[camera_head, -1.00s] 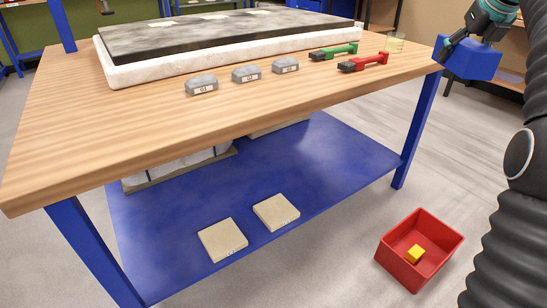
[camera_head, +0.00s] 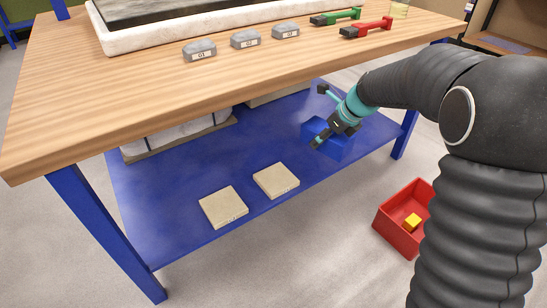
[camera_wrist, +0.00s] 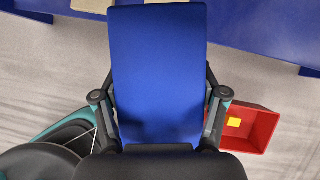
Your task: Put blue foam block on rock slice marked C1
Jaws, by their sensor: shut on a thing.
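The blue foam block (camera_head: 328,138) is held in my gripper (camera_head: 333,136) in front of the right part of the blue lower shelf. In the wrist view the foam block (camera_wrist: 160,75) fills the middle, with the fingers of my gripper (camera_wrist: 160,110) shut on its two sides. Two beige square rock slices lie flat on the lower shelf: a left slice (camera_head: 223,207) and a right slice (camera_head: 276,180), both to the left of the block. Marks on their front edges are too small to read, so I cannot tell which is C1.
The wooden tabletop (camera_head: 130,85) overhangs the blue shelf (camera_head: 160,235). Grey labelled stones (camera_head: 245,39) and red (camera_head: 367,28) and green (camera_head: 336,17) tools lie on top. A red bin (camera_head: 392,231) with a yellow block (camera_head: 412,222) stands on the floor. Blue table legs (camera_head: 108,240) flank the shelf.

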